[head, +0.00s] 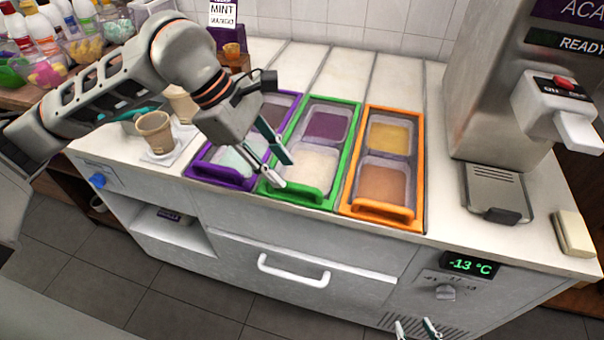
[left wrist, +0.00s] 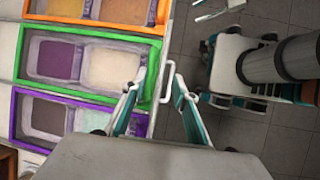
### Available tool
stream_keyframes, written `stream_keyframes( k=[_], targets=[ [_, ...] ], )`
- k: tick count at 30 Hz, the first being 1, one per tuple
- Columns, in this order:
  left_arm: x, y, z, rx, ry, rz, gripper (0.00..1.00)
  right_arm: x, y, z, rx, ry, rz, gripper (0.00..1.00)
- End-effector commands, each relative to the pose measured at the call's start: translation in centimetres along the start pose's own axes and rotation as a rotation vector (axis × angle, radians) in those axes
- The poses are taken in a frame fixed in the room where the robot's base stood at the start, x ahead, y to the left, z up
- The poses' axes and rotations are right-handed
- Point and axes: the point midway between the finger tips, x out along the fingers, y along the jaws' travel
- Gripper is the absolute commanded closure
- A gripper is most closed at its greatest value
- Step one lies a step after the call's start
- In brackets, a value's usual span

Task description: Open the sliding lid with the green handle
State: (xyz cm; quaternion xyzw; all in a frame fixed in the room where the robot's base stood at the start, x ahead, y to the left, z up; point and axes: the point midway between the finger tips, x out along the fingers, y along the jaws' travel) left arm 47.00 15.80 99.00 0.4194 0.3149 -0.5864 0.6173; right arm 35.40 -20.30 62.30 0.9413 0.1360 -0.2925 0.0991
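The green-framed bin (head: 342,178) stands in the middle of three bins, with a purple topping at the back and a cream one in front. Its green handle (head: 300,194) is a thick bar at the bin's front end. My left gripper (head: 285,172) is open over the bin's front part, one fingertip close to the handle's left end. In the left wrist view the green handle (left wrist: 154,78) appears between the two spread fingers (left wrist: 155,68); I cannot tell whether they touch it. My right gripper (head: 416,325) is open and empty, low in front of the counter.
A purple-framed bin (head: 213,178) is close on the left and an orange-framed bin (head: 418,150) on the right. Paper cups (head: 155,133) stand left. A dispenser (head: 490,110) stands right. A white drawer handle (head: 293,273) juts out below the bins.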

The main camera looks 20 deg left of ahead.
Motion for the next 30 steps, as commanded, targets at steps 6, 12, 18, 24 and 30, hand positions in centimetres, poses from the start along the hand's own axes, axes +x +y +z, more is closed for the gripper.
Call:
stream_keyframes(
  k=[6, 12, 18, 24, 30],
  targets=[
    [-0.9, 1.1, -1.9, 0.015, 0.086, 0.044, 0.72, 0.0, -0.1, 0.1, 0.001, -0.001, -0.001, 0.60],
    [1.9, 1.2, -2.0, 0.015, 0.083, 0.042, 0.72, 0.0, -0.1, 0.2, 0.001, -0.002, -0.002, 0.60],
    [4.7, 1.3, -2.2, 0.014, 0.081, 0.043, 0.72, 0.0, -0.2, 0.3, 0.002, -0.003, -0.002, 0.60],
    [6.2, 1.5, -2.4, 0.014, 0.082, 0.045, 0.72, 0.1, -0.2, 0.3, 0.002, -0.003, -0.002, 0.60],
    [6.4, 1.5, -2.4, 0.014, 0.082, 0.045, 0.72, 0.1, -0.2, 0.3, 0.002, -0.003, -0.002, 0.60]
  ],
)
